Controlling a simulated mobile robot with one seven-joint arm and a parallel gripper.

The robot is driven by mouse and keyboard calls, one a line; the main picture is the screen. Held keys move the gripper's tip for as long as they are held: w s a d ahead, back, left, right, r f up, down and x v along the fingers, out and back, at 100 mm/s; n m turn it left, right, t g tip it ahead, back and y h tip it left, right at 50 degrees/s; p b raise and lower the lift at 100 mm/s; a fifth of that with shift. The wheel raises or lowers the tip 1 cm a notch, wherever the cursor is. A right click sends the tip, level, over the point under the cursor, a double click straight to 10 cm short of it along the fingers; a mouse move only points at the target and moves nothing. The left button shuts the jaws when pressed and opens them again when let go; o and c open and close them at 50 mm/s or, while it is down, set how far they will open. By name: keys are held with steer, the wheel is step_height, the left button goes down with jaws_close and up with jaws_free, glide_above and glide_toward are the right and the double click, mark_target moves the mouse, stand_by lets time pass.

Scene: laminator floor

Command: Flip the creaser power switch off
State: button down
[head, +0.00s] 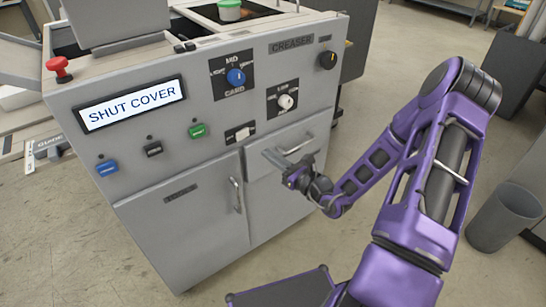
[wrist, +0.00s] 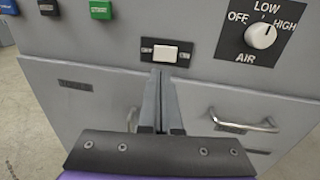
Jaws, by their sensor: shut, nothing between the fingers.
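The creaser (head: 192,165) is a grey cabinet with a sloped control panel. A white rocker switch (head: 240,133) sits in a dark plate low on the panel, above the gap between the two doors. It also shows in the wrist view (wrist: 166,53), unobstructed; I cannot tell which way it is tipped. My gripper (head: 268,153) is shut and empty, just below and right of the switch in the head view. In the wrist view its fingertips (wrist: 160,74) lie just below the switch plate, apparently apart from it.
The display (head: 133,103) reads SHUT COVER. Blue, black and green buttons (head: 197,131) lie left of the switch. The air knob (wrist: 262,36) is right of it. Door handles (head: 237,195) stick out below. A red knob (head: 60,68) stands at the top left.

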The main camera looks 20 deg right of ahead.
mark_target(238, 135)
steer(key=x, duration=1)
steer(key=shift+w+a+r+p, duration=0.25)
steer(key=shift+a+r+p, duration=0.2)
steer(key=shift+a+p, duration=0.2)
steer(key=shift+d+f+b, duration=0.15)
steer(key=shift+f+b, duration=0.1)
steer(key=shift+b, duration=0.05)
steer(key=shift+r, duration=0.1)
steer(key=shift+s, duration=0.1)
